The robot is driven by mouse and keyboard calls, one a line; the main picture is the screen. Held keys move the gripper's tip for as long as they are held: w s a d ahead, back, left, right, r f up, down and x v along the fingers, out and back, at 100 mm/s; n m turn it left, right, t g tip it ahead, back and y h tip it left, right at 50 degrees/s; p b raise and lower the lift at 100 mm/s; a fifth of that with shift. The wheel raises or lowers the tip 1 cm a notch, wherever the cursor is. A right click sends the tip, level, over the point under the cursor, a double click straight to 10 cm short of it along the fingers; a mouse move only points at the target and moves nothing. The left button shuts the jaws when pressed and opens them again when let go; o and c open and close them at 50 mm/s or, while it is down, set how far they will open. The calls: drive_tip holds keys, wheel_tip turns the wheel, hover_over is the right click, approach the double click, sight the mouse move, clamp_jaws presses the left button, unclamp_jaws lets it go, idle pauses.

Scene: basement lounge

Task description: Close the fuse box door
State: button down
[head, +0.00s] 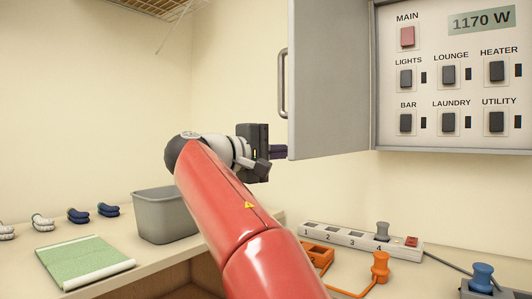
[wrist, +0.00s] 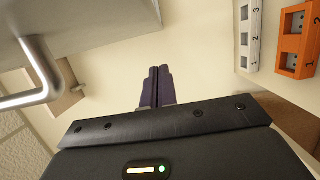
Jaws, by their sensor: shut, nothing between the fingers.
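The fuse box (head: 455,136) is on the wall at the upper right of the head view, with its labelled switches and a 1170 W display exposed. Its grey door (head: 332,85) stands open on the left side of the box, with a bar handle (head: 282,84) at its free left edge. My gripper (head: 279,152) is shut and empty, by the lower left corner of the door and below the handle. I cannot tell whether it touches the door. In the wrist view, the shut fingers (wrist: 158,75) point up the picture, and the handle (wrist: 46,76) shows at the left.
A white power strip (head: 345,236) and an orange socket block (head: 316,256) lie on the counter at the lower right, with plugs and cables.

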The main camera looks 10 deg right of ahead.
sight(308, 152)
drive_tip(key=d, duration=0.1)
drive_tip(key=s+d, duration=0.1)
drive_tip(key=d, duration=0.1)
drive_tip(key=d+b, duration=0.1)
drive_tip(key=shift+s+d, duration=0.35)
drive_tip(key=shift+s, duration=0.05)
